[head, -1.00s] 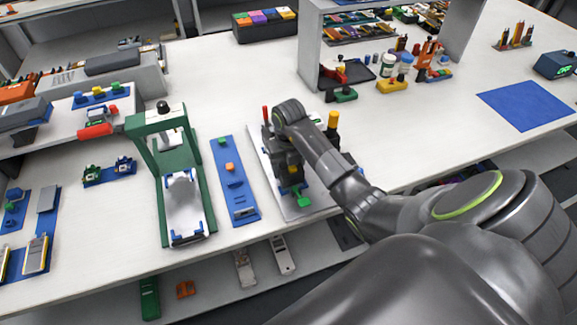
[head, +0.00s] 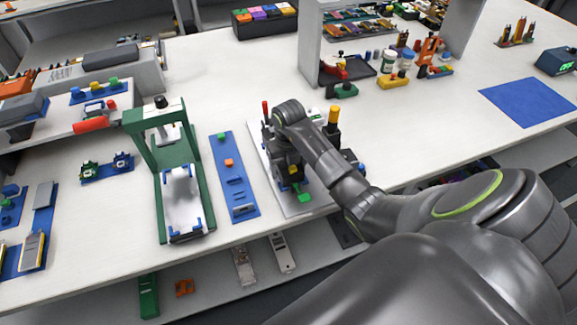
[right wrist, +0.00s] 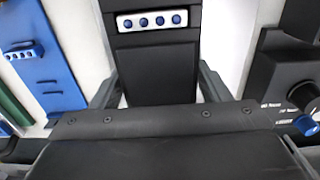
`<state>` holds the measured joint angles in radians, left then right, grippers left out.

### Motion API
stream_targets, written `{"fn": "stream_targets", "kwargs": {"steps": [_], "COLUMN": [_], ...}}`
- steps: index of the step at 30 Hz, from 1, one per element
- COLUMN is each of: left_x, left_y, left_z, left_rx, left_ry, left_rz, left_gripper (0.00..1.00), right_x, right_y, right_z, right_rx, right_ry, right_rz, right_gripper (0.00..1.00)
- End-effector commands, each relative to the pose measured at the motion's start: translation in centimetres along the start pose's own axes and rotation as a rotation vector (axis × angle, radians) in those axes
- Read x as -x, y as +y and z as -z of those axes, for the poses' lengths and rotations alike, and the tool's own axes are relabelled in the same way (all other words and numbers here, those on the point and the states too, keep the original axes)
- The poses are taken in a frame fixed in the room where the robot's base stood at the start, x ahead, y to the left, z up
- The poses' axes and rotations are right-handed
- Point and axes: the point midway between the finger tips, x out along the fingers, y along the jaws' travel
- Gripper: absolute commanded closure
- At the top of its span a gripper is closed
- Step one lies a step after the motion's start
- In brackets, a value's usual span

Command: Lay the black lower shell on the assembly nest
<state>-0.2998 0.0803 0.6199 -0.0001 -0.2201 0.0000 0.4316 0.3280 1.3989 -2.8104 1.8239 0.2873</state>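The black lower shell (right wrist: 155,70) is a long dark piece with a pale strip of blue dots across it, in the middle of the right wrist view. My right gripper (right wrist: 158,88) has one finger along each side of it, and the fingertips appear to meet its edges. In the head view my right gripper (head: 290,165) is over the assembly nest, a pale plate (head: 300,208) with black and green fittings. The wrist and gripper hide most of the shell there, so I cannot tell whether it rests on the nest. My left gripper is out of view.
A black box with a knob (right wrist: 306,97) is close on the right.

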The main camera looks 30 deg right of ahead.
Motion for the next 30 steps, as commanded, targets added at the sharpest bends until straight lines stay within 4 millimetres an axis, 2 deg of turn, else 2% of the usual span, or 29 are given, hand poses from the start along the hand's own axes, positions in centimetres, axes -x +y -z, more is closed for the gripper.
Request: {"fn": "stream_targets", "kwargs": {"steps": [1,3,10,14,17,22,24,30], "left_x": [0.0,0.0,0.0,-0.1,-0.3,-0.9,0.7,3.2], "left_y": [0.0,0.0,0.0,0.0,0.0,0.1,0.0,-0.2], "left_z": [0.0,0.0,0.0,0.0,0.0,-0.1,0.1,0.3], "left_rx": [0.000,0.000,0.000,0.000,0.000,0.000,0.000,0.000], "left_ry": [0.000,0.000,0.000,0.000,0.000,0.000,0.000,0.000], "left_rz": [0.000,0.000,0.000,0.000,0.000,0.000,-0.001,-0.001], "left_gripper": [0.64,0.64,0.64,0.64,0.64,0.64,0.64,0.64], "right_x": [0.0,0.0,-0.1,0.6,1.9,5.8,7.4,10.0], "right_y": [0.0,0.0,0.0,0.0,-0.1,-0.1,0.0,0.0], "right_z": [0.0,0.0,0.1,0.0,-0.1,-0.1,0.0,0.0], "right_rx": [0.000,0.000,-0.001,0.000,0.001,0.002,-0.001,-0.001], "right_ry": [0.000,0.000,0.004,0.001,-0.004,-0.006,0.001,0.002], "right_rz": [0.000,0.000,0.000,0.000,0.001,0.001,0.001,0.001], "right_gripper": [0.24,0.17,0.17,0.17,0.17,0.17,0.17,0.17]}}
